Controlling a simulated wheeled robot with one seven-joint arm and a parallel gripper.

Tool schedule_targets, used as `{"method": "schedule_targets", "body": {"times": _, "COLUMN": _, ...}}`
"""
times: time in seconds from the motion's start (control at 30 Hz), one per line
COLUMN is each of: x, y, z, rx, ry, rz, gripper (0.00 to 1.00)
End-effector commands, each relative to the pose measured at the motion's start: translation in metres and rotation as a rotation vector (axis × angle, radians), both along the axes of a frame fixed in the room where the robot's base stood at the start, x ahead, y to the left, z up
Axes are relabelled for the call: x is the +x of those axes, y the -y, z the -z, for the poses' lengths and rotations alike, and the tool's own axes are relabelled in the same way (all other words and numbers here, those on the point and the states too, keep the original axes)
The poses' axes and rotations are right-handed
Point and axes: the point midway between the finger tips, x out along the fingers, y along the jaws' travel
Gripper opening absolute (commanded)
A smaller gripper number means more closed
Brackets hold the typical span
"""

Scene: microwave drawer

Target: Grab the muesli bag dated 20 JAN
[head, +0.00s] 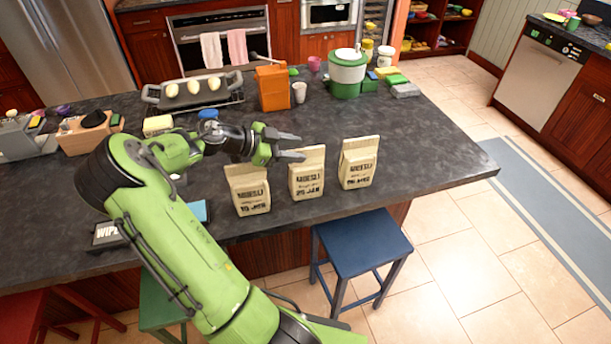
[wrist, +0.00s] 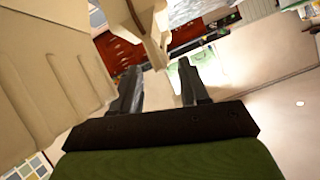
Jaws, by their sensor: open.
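Three beige muesli bags stand upright in a row on the dark counter: a left bag (head: 249,190), a middle bag (head: 307,174) and a right bag (head: 358,163). Each has black print and a date line ending in JAN. The day numbers are too small to read surely. My gripper (head: 303,147) is open and empty, its fingers pointing right, near the top left of the middle bag. In the wrist view, a large beige bag (wrist: 45,70) fills the left side, and another beige bag (wrist: 150,40) lies beyond the fingertips (wrist: 162,70).
The dark counter (head: 430,150) is clear right of the bags. Behind stand an orange box (head: 272,88), a white cup (head: 299,93), a green-and-white container (head: 347,73) and a tray (head: 190,93) with pale items. A blue stool (head: 362,240) stands before the counter.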

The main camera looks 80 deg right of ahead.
Motion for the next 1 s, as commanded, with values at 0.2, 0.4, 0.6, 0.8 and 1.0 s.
{"method": "schedule_targets", "body": {"times": 0.2, "x": -0.0126, "y": 0.0084, "z": 0.0078, "rx": 0.000, "ry": 0.001, "rz": 0.000, "gripper": 0.44}}
{"method": "schedule_targets", "body": {"times": 0.4, "x": -0.0121, "y": 0.0083, "z": 0.0076, "rx": 0.000, "ry": 0.001, "rz": 0.000, "gripper": 0.32}}
{"method": "schedule_targets", "body": {"times": 0.6, "x": -0.0119, "y": 0.0082, "z": 0.0076, "rx": 0.000, "ry": 0.001, "rz": 0.000, "gripper": 0.02}}
{"method": "schedule_targets", "body": {"times": 0.8, "x": -0.0117, "y": 0.0082, "z": 0.0076, "rx": 0.000, "ry": 0.001, "rz": 0.000, "gripper": 0.00}}
{"method": "schedule_targets", "body": {"times": 1.0, "x": -0.0114, "y": 0.0083, "z": 0.0076, "rx": 0.000, "ry": 0.002, "rz": -0.001, "gripper": 0.00}}
